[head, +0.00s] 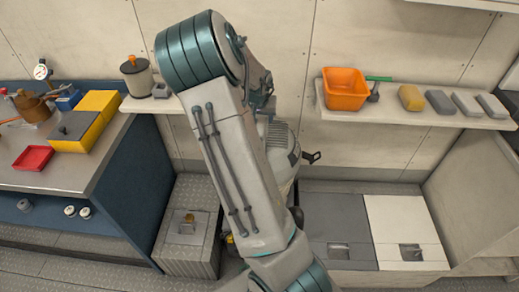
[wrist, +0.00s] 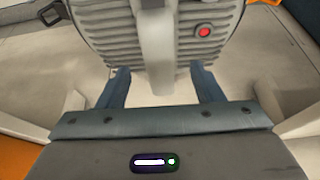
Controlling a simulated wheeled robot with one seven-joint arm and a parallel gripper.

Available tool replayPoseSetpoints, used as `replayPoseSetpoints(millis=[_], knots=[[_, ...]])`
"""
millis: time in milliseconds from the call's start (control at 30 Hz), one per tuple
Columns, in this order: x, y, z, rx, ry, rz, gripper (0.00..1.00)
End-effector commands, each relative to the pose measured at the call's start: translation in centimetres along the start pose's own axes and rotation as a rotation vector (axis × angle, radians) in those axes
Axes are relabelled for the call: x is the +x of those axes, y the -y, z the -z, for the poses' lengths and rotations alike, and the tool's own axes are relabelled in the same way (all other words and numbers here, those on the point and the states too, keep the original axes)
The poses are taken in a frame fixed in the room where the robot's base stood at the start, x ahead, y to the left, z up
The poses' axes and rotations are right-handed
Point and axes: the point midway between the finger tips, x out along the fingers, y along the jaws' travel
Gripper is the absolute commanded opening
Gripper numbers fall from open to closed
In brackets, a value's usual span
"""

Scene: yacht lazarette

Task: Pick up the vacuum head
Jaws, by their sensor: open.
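The vacuum head (wrist: 98,35) is a round grey ribbed body with a red button and a pale upright handle (wrist: 155,50). In the wrist view it fills the top of the picture. My gripper (wrist: 163,84) is open, with one finger on each side of the handle's lower part. I cannot tell whether either finger touches it. In the head view the ribbed vacuum head (head: 280,145) shows partly, right of my arm and low against the wall. My arm hides the rest of it and my gripper there.
A wall shelf (head: 425,117) at right holds an orange bin (head: 345,89) and several blocks. A workbench (head: 85,165) stands at left, with a ridged metal box (head: 188,222) beside it. Grey and white lidded lockers (head: 400,215) lie at lower right.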

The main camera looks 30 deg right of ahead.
Motion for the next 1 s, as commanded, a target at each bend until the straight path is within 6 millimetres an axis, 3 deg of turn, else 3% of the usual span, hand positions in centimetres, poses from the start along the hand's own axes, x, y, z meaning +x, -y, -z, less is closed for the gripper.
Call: replayPoseSetpoints(millis=[400, 700, 733, 933, 1000], knots=[[4.7, -0.1, -0.2, -0.001, 0.001, 0.001, 0.6], [5.3, -0.1, -0.2, -0.001, 0.0, 0.002, 0.6], [5.2, -0.1, -0.2, -0.001, 0.0, 0.002, 0.57], [5.2, -0.1, -0.2, -0.002, 0.0, 0.002, 0.02], [5.0, -0.1, 0.1, -0.001, -0.006, 0.002, 0.0]])
